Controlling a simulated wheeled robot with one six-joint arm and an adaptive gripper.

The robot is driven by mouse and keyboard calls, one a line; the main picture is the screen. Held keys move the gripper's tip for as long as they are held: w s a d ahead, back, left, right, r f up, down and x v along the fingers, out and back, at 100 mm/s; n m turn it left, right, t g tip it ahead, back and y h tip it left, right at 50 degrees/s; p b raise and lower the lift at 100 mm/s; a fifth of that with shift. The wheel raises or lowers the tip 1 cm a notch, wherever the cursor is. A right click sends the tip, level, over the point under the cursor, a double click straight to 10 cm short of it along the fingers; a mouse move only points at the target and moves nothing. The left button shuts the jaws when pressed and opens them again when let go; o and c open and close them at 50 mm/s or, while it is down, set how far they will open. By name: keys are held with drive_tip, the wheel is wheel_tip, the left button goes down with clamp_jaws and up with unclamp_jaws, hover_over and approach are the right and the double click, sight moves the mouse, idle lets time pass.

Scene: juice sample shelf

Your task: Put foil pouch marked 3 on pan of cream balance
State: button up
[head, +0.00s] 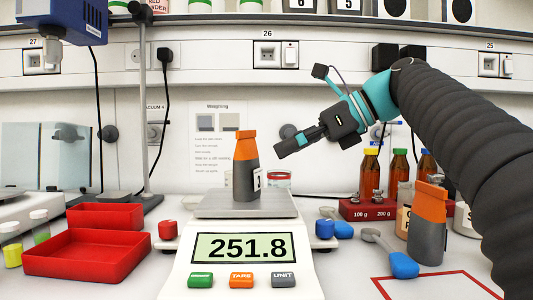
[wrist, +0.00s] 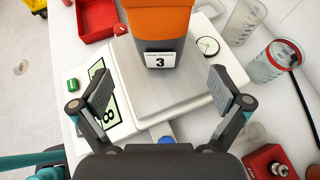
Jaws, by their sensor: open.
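The foil pouch marked 3 (wrist: 160,40) is grey with an orange top and a white label reading 3. In the head view the pouch (head: 245,165) stands upright on the steel pan (head: 212,205) of the cream balance (head: 170,268), whose display reads 251.8. My gripper (head: 283,143) is up to the right of the pouch, apart from it. In the wrist view my open gripper (wrist: 162,88) has its two fingers spread, with nothing between them, and the pouch stands beyond the fingertips on the pan (wrist: 190,95).
Another orange and grey pouch (head: 428,225) stands at the right, near a blue scoop (head: 402,264). A red tray (head: 85,255) is at left. Brown bottles (head: 398,170) and a red weight block (head: 366,209) stand behind right. A metal stand (head: 144,100) rises at back left.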

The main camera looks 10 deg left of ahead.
drive_tip(key=shift+v, duration=1.2)
